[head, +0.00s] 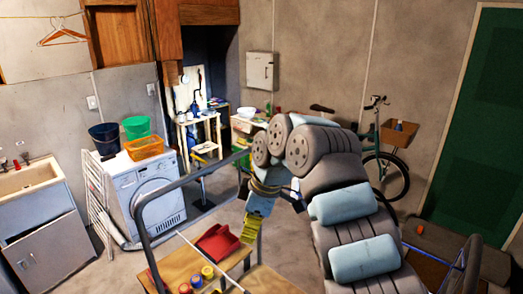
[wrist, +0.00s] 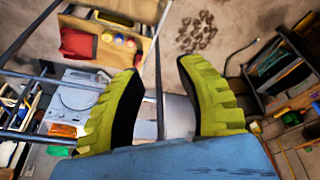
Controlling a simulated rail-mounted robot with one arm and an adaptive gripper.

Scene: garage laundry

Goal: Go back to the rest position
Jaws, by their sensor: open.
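My gripper (head: 252,228) with yellow ribbed fingers hangs at the end of my raised arm in the head view, above and beside the wooden table (head: 178,272). In the wrist view my gripper (wrist: 160,66) shows its two yellow fingers spread apart. Nothing is between the fingertips but a thin rail and bare floor further off. The gripper is open and empty.
The wooden table carries a red bin (head: 217,243) and small colored jars (head: 207,272). A dark metal frame (head: 190,178) rises around the table. A washing machine (head: 150,193), a sink cabinet (head: 40,225) and a bicycle (head: 392,172) stand behind. Some floor is clear between them.

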